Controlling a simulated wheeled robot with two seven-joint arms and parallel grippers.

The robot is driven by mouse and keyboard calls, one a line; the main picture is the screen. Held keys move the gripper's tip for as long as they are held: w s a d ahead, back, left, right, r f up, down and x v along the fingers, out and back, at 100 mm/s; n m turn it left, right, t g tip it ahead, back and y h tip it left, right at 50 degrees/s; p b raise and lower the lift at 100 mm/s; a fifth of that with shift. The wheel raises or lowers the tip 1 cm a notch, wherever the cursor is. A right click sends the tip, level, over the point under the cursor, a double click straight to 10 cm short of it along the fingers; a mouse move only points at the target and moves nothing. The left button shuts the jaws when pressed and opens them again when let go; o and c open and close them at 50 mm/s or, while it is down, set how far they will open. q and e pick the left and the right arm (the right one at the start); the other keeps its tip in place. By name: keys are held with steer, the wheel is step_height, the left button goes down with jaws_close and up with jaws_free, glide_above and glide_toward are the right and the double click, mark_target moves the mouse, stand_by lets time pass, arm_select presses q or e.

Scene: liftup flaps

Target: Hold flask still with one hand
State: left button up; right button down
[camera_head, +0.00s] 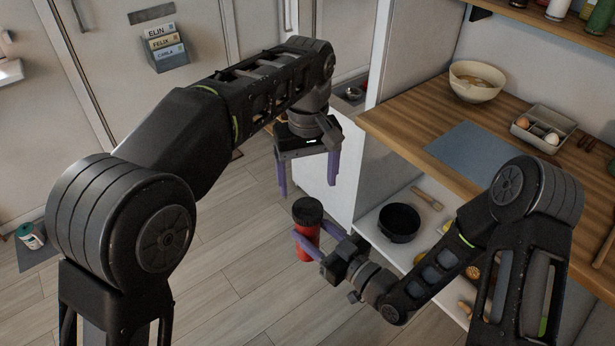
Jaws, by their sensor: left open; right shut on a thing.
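A red flask (306,243) with a black lid is near the middle of the head view, in front of the white cabinet. It stands about upright. My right gripper (306,240) is shut on the flask, its purple fingers around the body from the right. The near finger hides part of the red side. My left gripper (307,180) is above and behind the flask in the picture, pointing down. Its two purple fingers are wide apart with nothing between them, and it does not touch the flask.
A wooden counter (400,126) on the right bears a bowl (476,82), a blue mat (470,150) and an egg tray (543,128). A black pot (399,222) sits on the open shelf below. A can (30,235) stands on the floor at left. The wooden floor (225,250) is largely clear.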

mark_target(307, 208)
arm_select(q)
steer(key=shift+f, duration=0.15)
steer(key=shift+f, duration=3.9)
steer(key=c, duration=1.5)
steer(key=m, duration=0.8)
steer(key=shift+m, duration=0.3)
steer(key=o, duration=1.6)
steer(key=shift+c, duration=0.2)
